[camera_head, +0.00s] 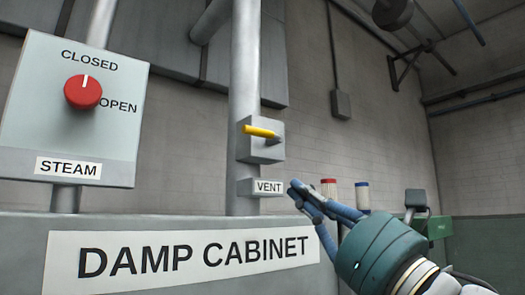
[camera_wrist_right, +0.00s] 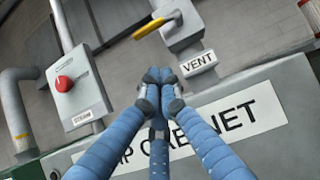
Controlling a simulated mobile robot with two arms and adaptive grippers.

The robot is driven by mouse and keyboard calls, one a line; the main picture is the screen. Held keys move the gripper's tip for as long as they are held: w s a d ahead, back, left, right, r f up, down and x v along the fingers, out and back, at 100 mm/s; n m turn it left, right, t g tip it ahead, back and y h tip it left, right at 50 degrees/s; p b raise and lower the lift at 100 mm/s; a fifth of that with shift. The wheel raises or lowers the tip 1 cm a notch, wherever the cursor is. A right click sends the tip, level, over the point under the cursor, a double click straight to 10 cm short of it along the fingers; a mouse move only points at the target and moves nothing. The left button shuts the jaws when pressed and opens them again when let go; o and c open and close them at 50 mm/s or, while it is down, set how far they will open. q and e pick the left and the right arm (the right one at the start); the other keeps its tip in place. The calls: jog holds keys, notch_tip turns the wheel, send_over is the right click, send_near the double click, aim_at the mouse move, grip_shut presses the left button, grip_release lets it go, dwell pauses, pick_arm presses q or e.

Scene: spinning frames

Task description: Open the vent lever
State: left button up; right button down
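The vent lever (camera_head: 260,131) has a yellow handle and sits on a grey box (camera_head: 262,151) on a vertical pipe. Its handle points left, nearly level, in the head view. A VENT label (camera_head: 268,187) is just below. In the right wrist view the lever (camera_wrist_right: 150,28) is above the fingertips. My right gripper (camera_head: 297,190) is below and to the right of the lever, apart from it. Its blue fingers (camera_wrist_right: 158,78) are brought together at the tips with nothing seen between them. My left gripper is not in view.
A steam panel (camera_head: 28,120) with a red knob (camera_head: 83,92) stands at the left, its white mark toward CLOSED. The damp cabinet (camera_head: 200,225) spans the lower front. Red-capped and blue-capped cylinders (camera_head: 362,196) stand behind my right gripper. Open air surrounds the lever's front.

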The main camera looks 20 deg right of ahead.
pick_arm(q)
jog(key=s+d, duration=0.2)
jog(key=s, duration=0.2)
pick_arm(e)
jog(key=p, duration=0.4)
send_near(259, 136)
jog(key=w+f, duration=0.3)
pick_arm(q)
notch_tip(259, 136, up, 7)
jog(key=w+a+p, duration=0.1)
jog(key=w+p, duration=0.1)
jog(key=p, duration=0.1)
pick_arm(e)
notch_tip(259, 136, up, 5)
jog(key=w+a, duration=0.2)
jog(key=w, duration=0.1)
jog(key=shift+r, duration=0.2)
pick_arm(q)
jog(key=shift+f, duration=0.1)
pick_arm(e)
jog(key=shift+w, duration=0.1)
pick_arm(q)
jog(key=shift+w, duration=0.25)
